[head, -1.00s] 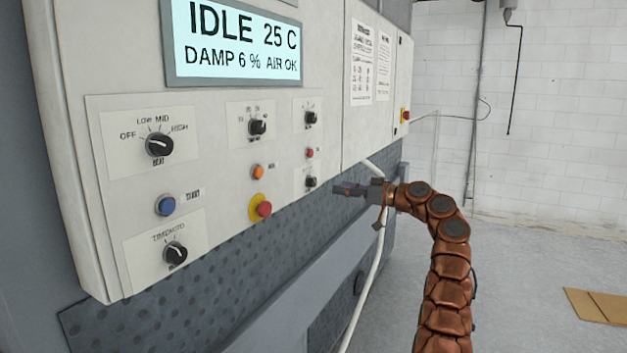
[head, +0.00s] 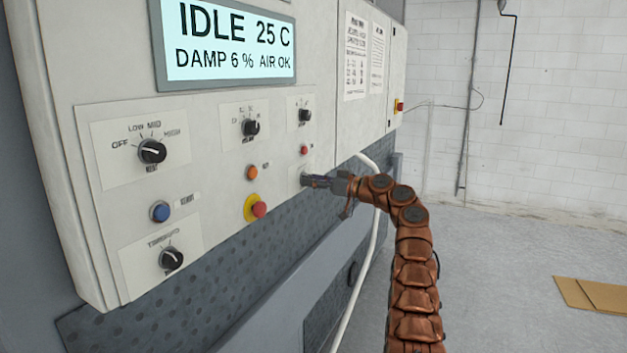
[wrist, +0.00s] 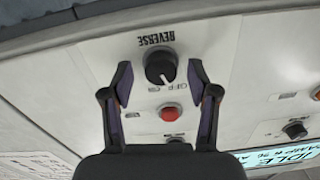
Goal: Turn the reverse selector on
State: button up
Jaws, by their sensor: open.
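The reverse selector (wrist: 160,67) is a black rotary knob on a pale label plate. In the wrist view it appears upside down, with the word REVERSE above it and OFF and a second, unclear mark below. Its white pointer line is toward the OFF side. My gripper (wrist: 162,78) is open, with one finger on each side of the knob. I cannot tell whether the fingers touch it. In the head view my gripper (head: 308,181) is at the panel's lower right and hides the knob.
A red button (wrist: 170,113) sits close by the selector; it also shows in the head view (head: 304,150). A red mushroom button (head: 259,209), an orange button (head: 252,172) and other knobs are left of my gripper. A white hose (head: 376,230) hangs behind my arm.

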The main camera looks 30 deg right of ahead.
grip_shut()
dwell(0.4)
jog(key=shift+a+m+b, duration=0.1)
jog(key=shift+m+b, duration=0.2)
jog(key=shift+b, duration=0.05)
jog(key=shift+m+b, duration=0.55)
jog(key=shift+m, duration=3.25)
